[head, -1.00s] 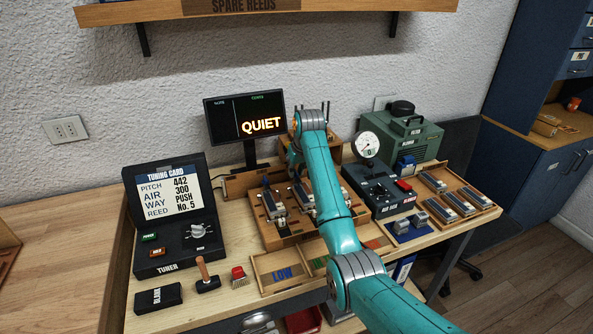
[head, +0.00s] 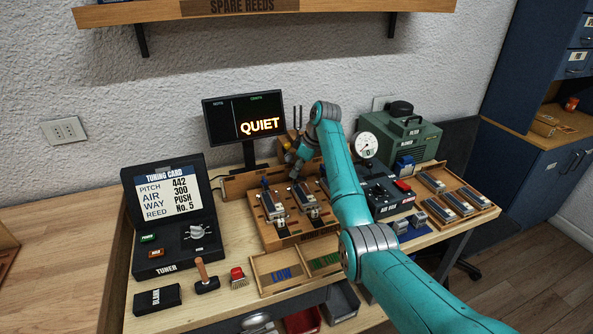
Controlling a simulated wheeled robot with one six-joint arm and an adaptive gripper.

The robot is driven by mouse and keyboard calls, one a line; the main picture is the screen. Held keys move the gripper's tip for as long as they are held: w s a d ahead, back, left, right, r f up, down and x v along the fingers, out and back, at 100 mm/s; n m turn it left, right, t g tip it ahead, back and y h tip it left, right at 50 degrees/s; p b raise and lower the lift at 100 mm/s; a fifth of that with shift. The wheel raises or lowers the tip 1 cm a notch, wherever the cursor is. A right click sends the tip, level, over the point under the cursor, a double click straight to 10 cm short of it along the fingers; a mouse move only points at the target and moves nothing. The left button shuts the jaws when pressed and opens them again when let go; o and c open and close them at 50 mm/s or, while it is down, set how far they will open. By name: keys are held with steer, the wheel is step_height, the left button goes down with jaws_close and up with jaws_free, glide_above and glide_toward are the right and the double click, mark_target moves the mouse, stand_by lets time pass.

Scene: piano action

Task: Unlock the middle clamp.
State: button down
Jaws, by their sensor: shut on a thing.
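The wooden reed board (head: 285,240) stands mid-bench with metal clamp units in a row. The fingertips and the lever are small and partly hidden, so the lever's angle cannot be told. The right clamp is mostly hidden behind my arm.
The monitor (head: 244,122) reading QUIET stands behind the board. The tuner case (head: 168,218) is at left, the gauge box (head: 378,190) and green blower (head: 405,138) at right.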

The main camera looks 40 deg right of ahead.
steer(key=n, duration=0.2)
steer(key=n+g+y, duration=0.1)
steer(key=n, duration=0.1)
steer(key=shift+w+d+n, duration=0.1)
steer(key=shift+d+n, duration=0.05)
steer(key=shift+n, duration=0.15)
steer(key=shift+w+n+g+y, duration=0.1)
steer(key=shift+n+g+y, duration=0.45)
steer(key=shift+n, duration=0.95)
steer(key=shift+n+g, duration=0.25)
steer(key=shift+n, duration=0.05)
steer(key=c, duration=1.1)
jaws_free()
steer(key=shift+f, duration=0.1)
steer(key=shift+o, duration=0.2)
steer(key=v, duration=1.2)
